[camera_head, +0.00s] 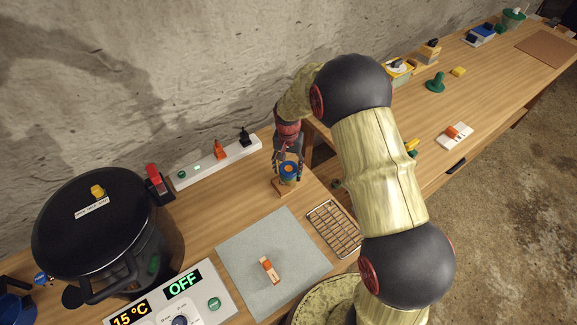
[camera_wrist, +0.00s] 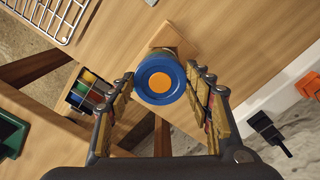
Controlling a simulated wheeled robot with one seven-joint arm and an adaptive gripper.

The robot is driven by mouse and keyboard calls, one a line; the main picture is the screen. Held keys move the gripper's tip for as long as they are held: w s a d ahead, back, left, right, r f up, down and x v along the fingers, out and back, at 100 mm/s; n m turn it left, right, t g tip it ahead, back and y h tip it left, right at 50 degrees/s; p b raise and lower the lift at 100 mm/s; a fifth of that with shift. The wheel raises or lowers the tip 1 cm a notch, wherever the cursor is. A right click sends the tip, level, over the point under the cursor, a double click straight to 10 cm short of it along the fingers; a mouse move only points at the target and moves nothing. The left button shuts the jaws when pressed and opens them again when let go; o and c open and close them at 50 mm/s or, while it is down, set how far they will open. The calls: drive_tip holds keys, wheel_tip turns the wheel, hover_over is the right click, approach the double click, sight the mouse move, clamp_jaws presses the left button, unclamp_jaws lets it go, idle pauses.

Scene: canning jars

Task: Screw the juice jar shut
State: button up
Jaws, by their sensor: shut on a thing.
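The jar stands upright in a wooden holder (camera_head: 285,187) near the wall side of the bench, in the head view. Its blue lid (camera_head: 289,169) has an orange disc in the middle. In the wrist view the blue lid (camera_wrist: 148,91) faces the camera between the two fingers, and the wooden holder (camera_wrist: 172,38) shows behind it. My gripper (camera_head: 287,158) comes down from above, shut on the lid; it also shows in the wrist view (camera_wrist: 161,77). The lid hides most of the jar, so its contents and the seating of the thread cannot be seen.
A wire rack (camera_head: 333,228) and a grey mat (camera_head: 246,252) with an orange-and-white item (camera_head: 269,270) lie in front. A white power strip (camera_head: 207,164) runs along the wall. A large black pot (camera_head: 115,240) and a control panel (camera_head: 205,296) reading OFF are at left.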

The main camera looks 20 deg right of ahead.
idle(0.3)
drive_tip(key=m, duration=0.4)
drive_tip(key=shift+w+m, duration=0.1)
drive_tip(key=shift+m, duration=0.2)
drive_tip(key=shift+m, duration=1.1)
drive_tip(key=shift+a+m+p, duration=0.1)
drive_tip(key=shift+m+p, duration=0.2)
drive_tip(key=shift+m, duration=0.9)
drive_tip(key=m, duration=0.4)
drive_tip(key=shift+w+m, duration=0.2)
drive_tip(key=shift+m, duration=0.1)
drive_tip(key=m, duration=0.4)
drive_tip(key=shift+m, duration=0.3)
